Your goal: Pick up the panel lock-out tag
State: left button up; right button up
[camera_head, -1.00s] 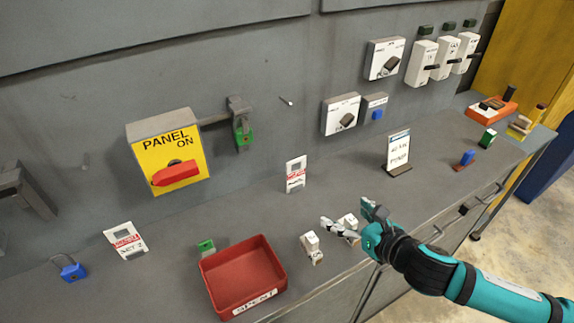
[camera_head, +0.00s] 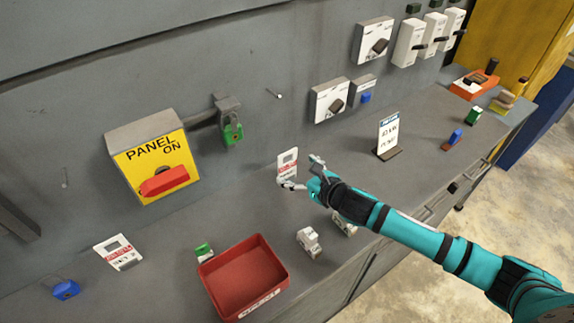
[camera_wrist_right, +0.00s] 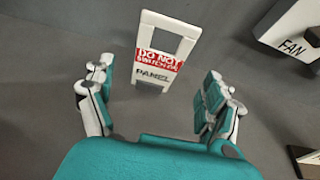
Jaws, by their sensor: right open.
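The panel lock-out tag (camera_head: 287,163) is white with a red band and stands upright against the grey wall at the back of the bench. In the right wrist view the tag (camera_wrist_right: 161,50) reads "DO NOT SWITCH ON" and "PANEL". My right gripper (camera_head: 303,172) is open just in front of the tag. In the right wrist view its two fingers (camera_wrist_right: 156,97) are spread to the left and right of the tag's lower part, with the tag beyond them. I see no contact. My left gripper is not in view.
A yellow panel switch box (camera_head: 150,165) with a red handle is left on the wall, beside a green padlock (camera_head: 232,132). A red tray (camera_head: 243,278), another tag (camera_head: 118,252) and a blue padlock (camera_head: 66,289) are on the bench. A sign (camera_head: 388,135) stands to the right.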

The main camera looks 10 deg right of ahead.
aim_at(288, 169)
jog(key=shift+p+x, duration=0.4)
jog(key=shift+x, duration=0.45)
jog(key=x, duration=0.3)
jog(key=shift+a+f+p, duration=0.2)
jog(key=shift+f+p, duration=0.05)
jog(key=shift+p, duration=0.1)
jog(key=shift+w+a+f, duration=0.1)
jog(key=shift+w+f, duration=0.1)
jog(key=shift+w, duration=0.05)
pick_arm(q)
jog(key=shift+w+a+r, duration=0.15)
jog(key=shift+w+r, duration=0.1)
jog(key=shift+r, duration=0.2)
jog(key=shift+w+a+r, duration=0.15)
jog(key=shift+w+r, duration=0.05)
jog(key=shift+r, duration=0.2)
pick_arm(e)
jog(key=c, duration=1.2)
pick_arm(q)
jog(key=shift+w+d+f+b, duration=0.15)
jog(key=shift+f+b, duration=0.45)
pick_arm(e)
notch_tip(288, 169, up, 10)
jog(key=shift+r, duration=0.1)
